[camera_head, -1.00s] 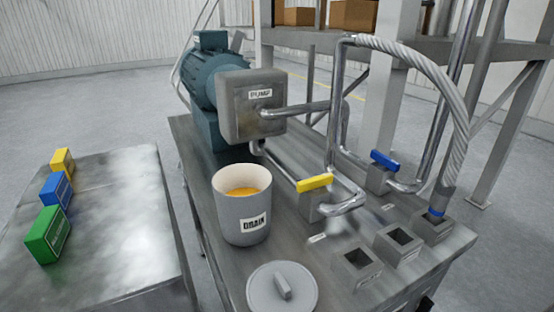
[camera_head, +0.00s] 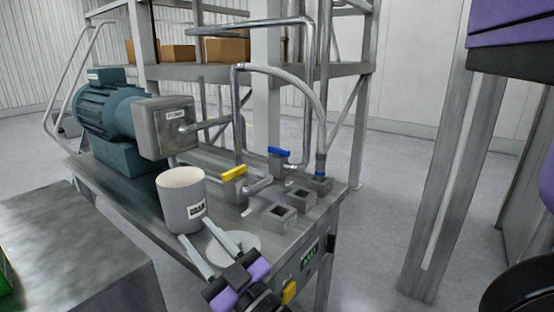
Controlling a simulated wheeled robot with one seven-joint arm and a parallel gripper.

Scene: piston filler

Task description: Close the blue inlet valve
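The blue inlet valve handle (camera_head: 279,151) sits on a small grey valve body at the back right of the metal bench (camera_head: 130,188), beside the bent pipes. A yellow valve handle (camera_head: 234,173) stands nearer, to its left. My gripper (camera_head: 207,247) reaches in from the bottom of the view. Its two grey fingers are spread apart with nothing between them. It is in front of the grey drain pot (camera_head: 181,198) and partly over the round lid, well short of the blue handle in the picture.
A teal motor (camera_head: 108,108) and pump box (camera_head: 165,127) stand at the bench's left. Open square sockets (camera_head: 279,215) lie in front of the blue valve, and a hose (camera_head: 298,79) arches above. A metal table (camera_head: 75,245) is at lower left. Purple-and-grey structure fills the right edge.

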